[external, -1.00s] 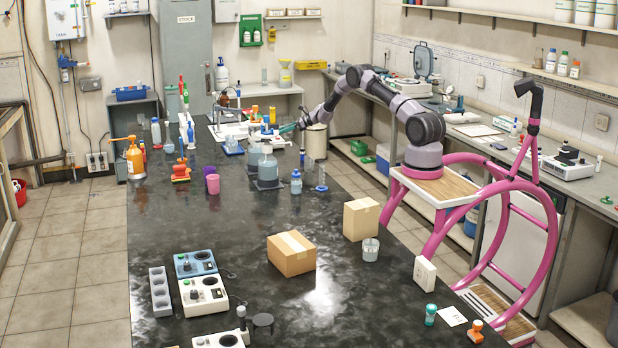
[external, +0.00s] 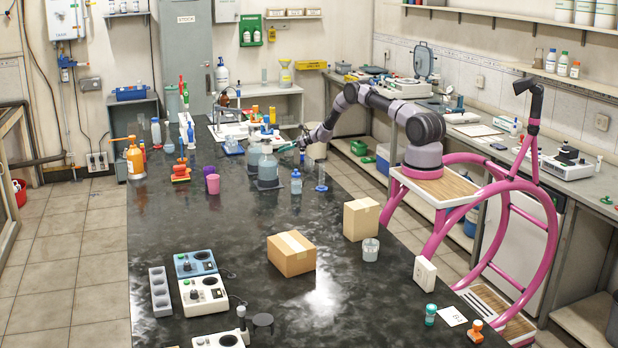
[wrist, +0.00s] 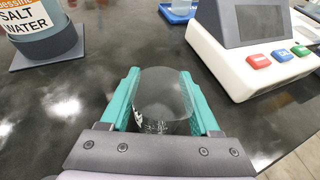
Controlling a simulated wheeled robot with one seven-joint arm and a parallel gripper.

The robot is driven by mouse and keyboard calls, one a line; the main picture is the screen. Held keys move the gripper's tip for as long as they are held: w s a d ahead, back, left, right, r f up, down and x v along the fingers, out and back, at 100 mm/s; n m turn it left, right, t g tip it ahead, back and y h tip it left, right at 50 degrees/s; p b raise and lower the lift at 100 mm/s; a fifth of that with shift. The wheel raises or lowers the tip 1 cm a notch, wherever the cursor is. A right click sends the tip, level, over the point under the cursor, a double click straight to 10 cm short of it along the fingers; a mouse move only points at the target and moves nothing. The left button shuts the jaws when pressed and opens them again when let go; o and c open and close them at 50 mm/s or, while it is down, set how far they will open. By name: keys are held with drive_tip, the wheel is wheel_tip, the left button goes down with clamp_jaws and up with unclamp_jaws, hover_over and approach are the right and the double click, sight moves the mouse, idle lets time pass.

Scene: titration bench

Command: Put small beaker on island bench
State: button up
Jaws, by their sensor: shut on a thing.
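The small beaker (wrist: 162,98) is clear glass and sits between the teal fingers of my gripper (wrist: 165,105) in the wrist view. The fingers press on both its sides. Its lower part is hidden behind the gripper body. In the external view my gripper (external: 288,149) is above the far right part of the island bench (external: 370,295), just right of the large bottles. The beaker is too small to make out there. The bench has a dark, glossy top. Whether the beaker touches it cannot be told.
In the wrist view, a salt water bottle (wrist: 40,32) stands on a grey pad at left, and a white instrument (wrist: 262,58) with coloured buttons stands at right. Dark bench lies clear between them.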

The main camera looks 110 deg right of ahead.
drive_tip(key=shift+f, duration=0.15)
drive_tip(key=o, duration=1.4)
drive_tip(key=shift+c, duration=0.2)
